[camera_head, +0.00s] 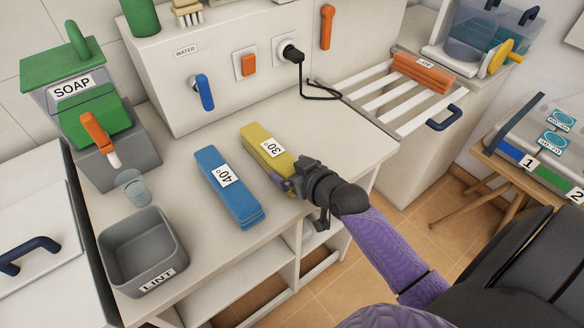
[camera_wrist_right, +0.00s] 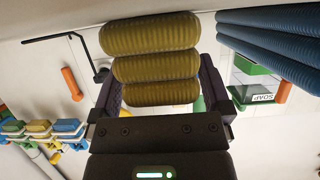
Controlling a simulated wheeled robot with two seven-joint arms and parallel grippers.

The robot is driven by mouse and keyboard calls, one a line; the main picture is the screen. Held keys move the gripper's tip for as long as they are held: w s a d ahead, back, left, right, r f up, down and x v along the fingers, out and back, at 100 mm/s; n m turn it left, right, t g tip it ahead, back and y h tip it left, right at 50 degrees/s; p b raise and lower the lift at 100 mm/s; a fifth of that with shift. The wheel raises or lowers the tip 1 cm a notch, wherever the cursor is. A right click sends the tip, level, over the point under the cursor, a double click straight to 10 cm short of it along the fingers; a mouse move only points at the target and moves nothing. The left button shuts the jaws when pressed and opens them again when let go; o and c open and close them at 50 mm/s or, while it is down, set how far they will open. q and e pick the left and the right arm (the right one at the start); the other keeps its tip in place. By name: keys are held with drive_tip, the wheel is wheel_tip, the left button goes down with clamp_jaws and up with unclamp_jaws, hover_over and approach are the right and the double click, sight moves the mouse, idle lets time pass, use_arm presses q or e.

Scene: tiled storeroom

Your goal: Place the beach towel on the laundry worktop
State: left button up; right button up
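A folded yellow towel (camera_head: 266,146) marked 30° is over the worktop (camera_head: 305,147); I cannot tell whether its whole underside touches. A folded blue towel (camera_head: 228,188) marked 40° lies to its left. An orange folded towel (camera_head: 424,72) rests on the slatted rack. No label reads "beach towel". My right gripper (camera_head: 288,180) is at the yellow towel's near end. In the right wrist view, its fingers (camera_wrist_right: 160,85) press close on both sides of the yellow towel's stacked folds (camera_wrist_right: 155,68). My left gripper is out of view.
A grey lint bin (camera_head: 140,250), a small cup (camera_head: 132,187) and a green-and-grey soap dispenser (camera_head: 88,120) stand on the left. The black cable (camera_head: 318,88) hangs behind the towels. A wooden side table (camera_head: 520,175) with a numbered tray stands right. Clear worktop lies right of the yellow towel.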

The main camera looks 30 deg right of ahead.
drive_tip(key=shift+r, duration=0.2)
drive_tip(key=a+p+v, duration=0.1)
drive_tip(key=p+v, duration=0.3)
drive_tip(key=v, duration=0.7)
drive_tip(key=s+f+g+h, duration=0.1)
drive_tip(key=s+f+g, duration=0.3)
drive_tip(key=f, duration=0.7)
drive_tip(key=s+f+g, duration=0.3)
drive_tip(key=s+f, duration=0.4)
drive_tip(key=f, duration=0.4)
drive_tip(key=s+a+f+n+g, duration=0.1)
drive_tip(key=s+a+f+g, duration=0.1)
drive_tip(key=s, duration=0.6)
drive_tip(key=s+a+f+g, duration=0.3)
drive_tip(key=s+f, duration=0.4)
drive_tip(key=s, duration=0.2)
drive_tip(key=shift+a+f+n+g, duration=0.3)
drive_tip(key=shift+n+g, duration=0.1)
